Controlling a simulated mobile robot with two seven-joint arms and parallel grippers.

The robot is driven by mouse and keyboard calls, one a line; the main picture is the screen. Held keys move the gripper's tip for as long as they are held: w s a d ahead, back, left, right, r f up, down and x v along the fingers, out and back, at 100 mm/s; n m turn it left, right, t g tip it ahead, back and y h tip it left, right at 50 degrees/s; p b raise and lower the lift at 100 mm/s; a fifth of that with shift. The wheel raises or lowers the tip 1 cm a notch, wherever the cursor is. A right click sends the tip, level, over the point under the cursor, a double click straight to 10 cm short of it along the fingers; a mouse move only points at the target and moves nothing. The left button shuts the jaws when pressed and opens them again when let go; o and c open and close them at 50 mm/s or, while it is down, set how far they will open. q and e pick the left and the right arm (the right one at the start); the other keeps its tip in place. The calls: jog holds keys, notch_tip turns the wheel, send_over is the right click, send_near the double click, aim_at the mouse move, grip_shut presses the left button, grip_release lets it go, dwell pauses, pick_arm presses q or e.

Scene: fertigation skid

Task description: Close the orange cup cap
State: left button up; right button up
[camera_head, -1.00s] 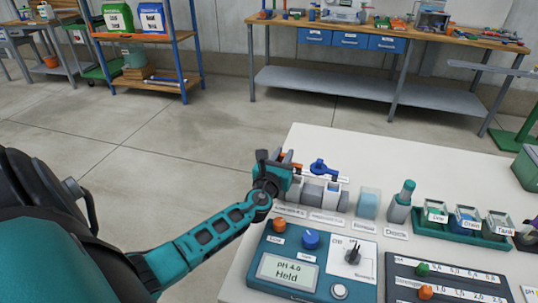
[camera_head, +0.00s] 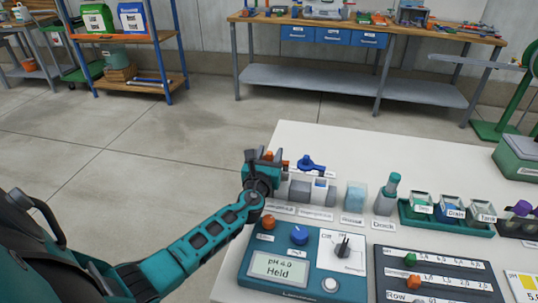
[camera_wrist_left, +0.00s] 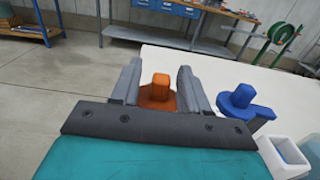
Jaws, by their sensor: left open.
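The orange cup cap (camera_wrist_left: 158,92) shows in the left wrist view as an upright orange block on a wider orange base. It sits between the two grey fingers of my left gripper (camera_wrist_left: 157,85), which are open on either side of it with gaps. In the head view my left gripper (camera_head: 262,158) is at the left end of a row of small fittings, and only bits of orange show around its fingers. A blue cap (camera_wrist_left: 238,98) of similar form stands to the right; it also shows in the head view (camera_head: 310,163). My right gripper is out of view.
The white table (camera_head: 330,140) holds a teal pH panel (camera_head: 282,268) with knobs in front of the gripper. A bottle (camera_head: 388,195) and a green tray (camera_head: 440,222) of labelled cups stand to the right. Open floor lies left of the table.

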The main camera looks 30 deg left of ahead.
pick_arm(q)
jog(key=v, duration=1.3)
jog(key=shift+p, duration=0.35)
jog(key=shift+c, duration=0.4)
